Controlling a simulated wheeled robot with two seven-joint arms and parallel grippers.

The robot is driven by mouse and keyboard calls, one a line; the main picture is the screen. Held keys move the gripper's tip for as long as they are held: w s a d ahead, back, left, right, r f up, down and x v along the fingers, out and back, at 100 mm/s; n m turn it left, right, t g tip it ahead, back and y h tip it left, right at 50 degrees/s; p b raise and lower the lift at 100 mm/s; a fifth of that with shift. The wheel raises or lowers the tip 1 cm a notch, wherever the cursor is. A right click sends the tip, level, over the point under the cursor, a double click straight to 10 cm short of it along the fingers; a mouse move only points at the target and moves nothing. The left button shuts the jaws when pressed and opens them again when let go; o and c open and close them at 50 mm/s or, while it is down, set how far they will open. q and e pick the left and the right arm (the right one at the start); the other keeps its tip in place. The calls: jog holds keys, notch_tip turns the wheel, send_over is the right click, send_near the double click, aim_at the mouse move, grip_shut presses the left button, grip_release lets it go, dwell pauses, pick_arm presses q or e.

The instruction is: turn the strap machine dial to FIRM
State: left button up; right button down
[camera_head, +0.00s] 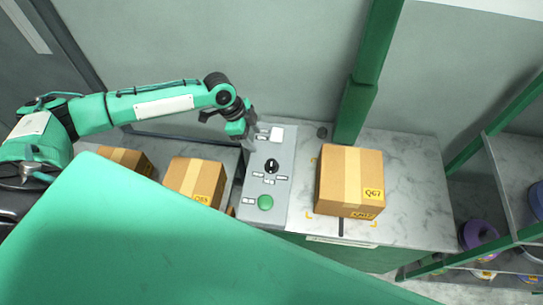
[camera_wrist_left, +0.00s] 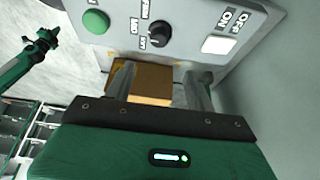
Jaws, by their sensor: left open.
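The strap machine's dial (camera_head: 271,166) is a round black knob with a white mark, on a sloped grey panel (camera_head: 251,185). In the left wrist view the dial (camera_wrist_left: 160,34) is at the top centre, with small labels beside it; one reads MID. The exact pointer setting is hard to tell. My left gripper (camera_head: 257,131) is at the far end of the panel, beside the white switch (camera_head: 276,135) and apart from the dial. In the wrist view its two fingers (camera_wrist_left: 160,82) are open, with nothing gripped.
A green button (camera_head: 265,202) is on the panel's near end. A cardboard box (camera_head: 350,178) stands on the marble top at right. Two more boxes (camera_head: 194,181) (camera_head: 127,158) are at left. A green post (camera_head: 357,100) rises behind. Shelves with spools (camera_head: 480,235) are at far right.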

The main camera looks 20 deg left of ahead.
aim_at(271, 162)
pick_arm(q)
jog(key=p+x, duration=0.3)
jog(key=x, duration=0.9)
jog(key=shift+s+d+f+p, duration=0.1)
jog(key=shift+d+f+p, duration=0.1)
jog(key=shift+p, duration=0.1)
jog(key=shift+d+f, duration=0.15)
jog(key=shift+f, duration=0.35)
